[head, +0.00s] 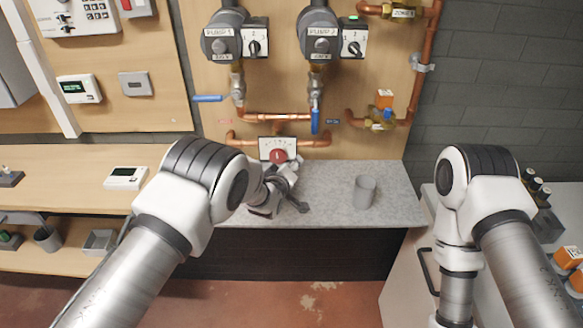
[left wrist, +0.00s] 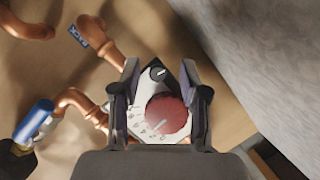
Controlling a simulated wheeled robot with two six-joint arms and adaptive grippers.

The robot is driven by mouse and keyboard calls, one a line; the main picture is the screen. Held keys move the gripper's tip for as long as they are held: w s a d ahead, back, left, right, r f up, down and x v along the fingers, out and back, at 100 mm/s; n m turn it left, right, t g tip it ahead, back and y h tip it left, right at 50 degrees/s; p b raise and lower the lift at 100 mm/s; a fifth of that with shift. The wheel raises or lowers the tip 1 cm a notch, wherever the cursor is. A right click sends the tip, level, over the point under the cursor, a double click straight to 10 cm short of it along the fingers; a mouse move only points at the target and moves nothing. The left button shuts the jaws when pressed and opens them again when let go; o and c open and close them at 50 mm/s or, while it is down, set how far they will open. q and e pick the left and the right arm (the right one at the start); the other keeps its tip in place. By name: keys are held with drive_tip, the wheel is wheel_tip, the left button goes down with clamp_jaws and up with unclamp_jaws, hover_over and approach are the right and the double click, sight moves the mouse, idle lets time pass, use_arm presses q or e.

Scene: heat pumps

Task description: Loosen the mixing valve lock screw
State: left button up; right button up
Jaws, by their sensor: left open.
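The mixing valve has a white scale plate (head: 268,143) and a round red knob (head: 278,156), low on the wooden wall panel above the grey counter. In the left wrist view the red knob (left wrist: 166,115) sits on the plate. A small dark slotted round piece (left wrist: 157,73), seemingly the lock screw, is at one corner of the plate. My left gripper (left wrist: 160,98) is open, with one finger on each side of the plate as seen from the wrist. I cannot tell whether it touches. In the head view my left gripper (head: 294,182) is in front of the valve. My right gripper is out of view.
Copper pipes (head: 275,118) run above the valve. A blue-handled valve (head: 315,120) and another blue lever (head: 208,98) are close by. A grey cup (head: 365,189) stands on the counter (head: 395,205), which is otherwise clear on the right.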

use_arm(q)
drive_tip(key=shift+s+r, duration=0.15)
drive_tip(key=shift+r, duration=0.1)
drive_tip(key=shift+f, duration=0.1)
clamp_jaws()
drive_tip(key=shift+a+f+n+t+h+b, duration=0.15)
drive_tip(key=shift+n+h+b, duration=0.1)
drive_tip(key=shift+n, duration=0.35)
drive_tip(key=shift+d+f+n+t+h+b, duration=0.15)
drive_tip(key=shift+n+h+b, duration=0.1)
drive_tip(key=shift+n, duration=0.35)
drive_tip(key=shift+a+n+t+h+b, duration=0.1)
drive_tip(key=shift+n+t+h+b, duration=0.5)
drive_tip(key=shift+n, duration=0.9)
drive_tip(key=shift+r, duration=0.1)
unclamp_jaws()
